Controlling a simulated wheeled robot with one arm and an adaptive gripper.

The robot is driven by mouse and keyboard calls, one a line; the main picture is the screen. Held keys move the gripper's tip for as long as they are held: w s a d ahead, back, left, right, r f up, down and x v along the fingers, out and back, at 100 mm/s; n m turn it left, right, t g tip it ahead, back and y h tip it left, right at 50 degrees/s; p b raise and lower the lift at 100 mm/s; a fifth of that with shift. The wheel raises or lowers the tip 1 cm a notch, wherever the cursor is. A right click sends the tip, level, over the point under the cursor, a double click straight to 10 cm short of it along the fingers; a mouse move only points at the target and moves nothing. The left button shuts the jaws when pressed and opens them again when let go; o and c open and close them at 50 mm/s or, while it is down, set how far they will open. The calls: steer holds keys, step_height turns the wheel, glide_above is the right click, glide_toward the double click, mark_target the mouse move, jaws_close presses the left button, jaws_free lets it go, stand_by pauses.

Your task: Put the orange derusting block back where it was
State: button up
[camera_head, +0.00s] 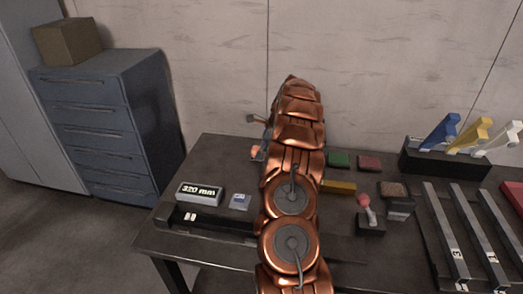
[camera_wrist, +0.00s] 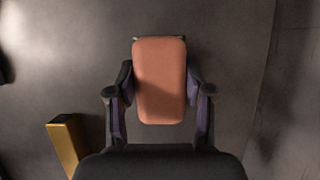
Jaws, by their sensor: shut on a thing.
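The orange derusting block (camera_wrist: 160,80) is upright in the picture between the two fingers of my gripper (camera_wrist: 159,95) in the wrist view. My gripper is shut on it. In the head view a small orange patch of the block (camera_head: 256,153) shows just left of my copper arm, over the back part of the dark table (camera_head: 215,150). The arm hides most of the gripper there. I cannot tell whether the block touches the table.
A yellow block (camera_wrist: 67,145) lies left of the gripper; green (camera_head: 339,160) and red (camera_head: 369,163) blocks sit right of my arm. A "320 mm" display (camera_head: 199,194) stands front left. Long metal bars (camera_head: 447,230) and a coloured-handle rack (camera_head: 440,160) fill the right.

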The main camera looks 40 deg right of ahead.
steer(key=o, duration=1.1)
steer(key=b+v, duration=0.2)
steer(key=v, duration=1)
steer(key=shift+r, duration=0.1)
steer(key=shift+w+a, duration=0.1)
